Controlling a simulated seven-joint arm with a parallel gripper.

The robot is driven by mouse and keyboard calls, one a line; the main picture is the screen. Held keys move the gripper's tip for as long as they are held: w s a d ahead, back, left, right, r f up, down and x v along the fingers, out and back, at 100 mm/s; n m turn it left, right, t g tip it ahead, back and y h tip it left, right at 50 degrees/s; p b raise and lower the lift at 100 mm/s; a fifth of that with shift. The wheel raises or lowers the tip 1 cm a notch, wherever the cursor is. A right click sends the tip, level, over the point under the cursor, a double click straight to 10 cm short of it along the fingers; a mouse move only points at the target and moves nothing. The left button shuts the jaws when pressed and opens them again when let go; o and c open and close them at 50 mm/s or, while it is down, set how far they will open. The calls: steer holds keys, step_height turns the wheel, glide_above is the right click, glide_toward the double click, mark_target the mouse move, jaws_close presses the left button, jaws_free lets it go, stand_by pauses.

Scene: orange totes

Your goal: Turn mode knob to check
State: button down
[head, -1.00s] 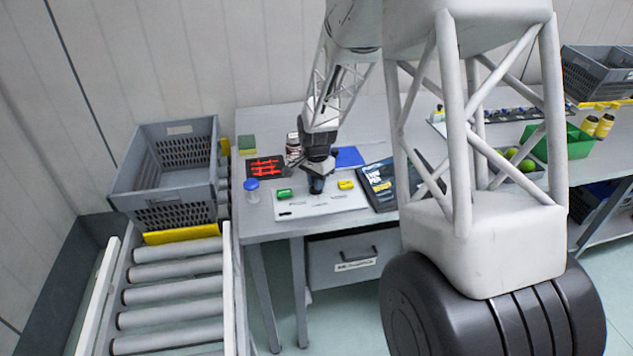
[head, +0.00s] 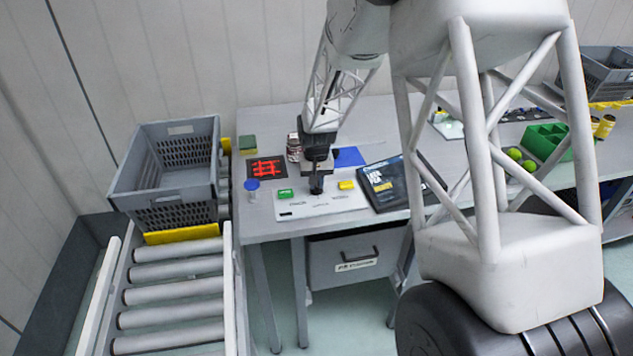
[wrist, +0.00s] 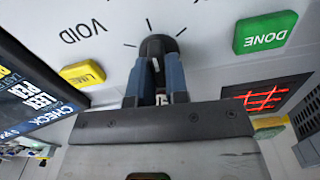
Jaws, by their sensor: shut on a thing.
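The mode knob (wrist: 157,45) is a dark round knob on a white panel (head: 345,203), with tick marks around it in the wrist view. My gripper (wrist: 158,72) is shut on the knob, its two blue-grey fingers on either side of it. In the head view my gripper (head: 317,186) points down at the middle of the panel and hides most of the knob. The word VOID is readable beside the knob in the wrist view. A dark screen (wrist: 35,95) there shows the word CHECK. Which mark the knob points at cannot be told.
A green DONE button (wrist: 265,33) and a yellow button (wrist: 83,74) flank the knob. A black pad with red lines (head: 266,170), a blue-capped jar (head: 252,190) and the screen (head: 390,184) stand near the panel. A grey crate (head: 165,200) stands at left.

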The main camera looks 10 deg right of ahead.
steer(key=shift+n, duration=0.6)
steer(key=c, duration=1.1)
jaws_free()
steer(key=shift+r, duration=0.15)
steer(key=shift+r, duration=3.75)
steer(key=shift+r, duration=0.1)
